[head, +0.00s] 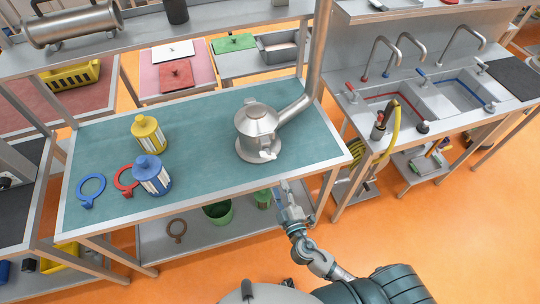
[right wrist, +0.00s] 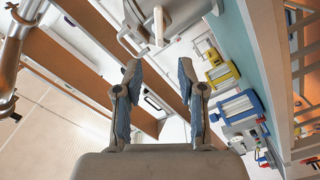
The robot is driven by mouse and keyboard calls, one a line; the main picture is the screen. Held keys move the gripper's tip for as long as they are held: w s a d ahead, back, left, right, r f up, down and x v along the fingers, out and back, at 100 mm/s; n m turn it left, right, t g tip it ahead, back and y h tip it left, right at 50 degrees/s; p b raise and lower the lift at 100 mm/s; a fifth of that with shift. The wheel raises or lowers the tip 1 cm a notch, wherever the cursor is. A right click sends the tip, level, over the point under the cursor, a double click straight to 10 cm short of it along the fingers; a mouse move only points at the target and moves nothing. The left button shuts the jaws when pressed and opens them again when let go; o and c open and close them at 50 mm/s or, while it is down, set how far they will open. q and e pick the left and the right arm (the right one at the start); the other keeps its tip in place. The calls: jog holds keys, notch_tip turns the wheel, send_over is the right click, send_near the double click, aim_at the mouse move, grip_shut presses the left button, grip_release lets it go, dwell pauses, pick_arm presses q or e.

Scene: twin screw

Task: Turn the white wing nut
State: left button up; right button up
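The white wing nut (head: 267,155) is on the lower front of a grey metal machine (head: 256,124) with a slanted tube, standing on the teal table top. My right gripper (head: 284,188) is in front of the table's near edge, below and slightly right of the wing nut, and apart from it. In the right wrist view its two fingers (right wrist: 159,78) are spread with nothing between them. A pale upright piece (right wrist: 158,26), which looks like the wing nut, shows beyond the fingertips. My left gripper is not in view.
A yellow canister (head: 148,134) and a blue canister (head: 151,176) stand left on the table, beside a blue ring (head: 91,189) and a red ring (head: 125,180). The table's front rail (head: 210,198) lies near my gripper. Table space between canisters and machine is clear.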

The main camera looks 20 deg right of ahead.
jog(key=p, duration=0.1)
send_near(269, 158)
jog(key=w, duration=0.4)
jog(key=w+p, duration=0.1)
jog(key=w, duration=0.2)
jog(key=w+d, duration=0.1)
jog(key=w, duration=0.1)
jog(key=shift+w+f+p, duration=0.1)
jog(key=shift+w+p, duration=0.2)
jog(key=shift+w, duration=0.1)
jog(key=shift+w+a, duration=0.15)
jog(key=shift+a, duration=0.75)
jog(key=c, duration=0.7)
jog(key=shift+d+f, duration=0.1)
jog(key=shift+d, duration=0.25)
grip_shut()
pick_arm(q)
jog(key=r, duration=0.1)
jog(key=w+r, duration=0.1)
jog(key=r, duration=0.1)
pick_arm(e)
jog(key=shift+f, duration=0.1)
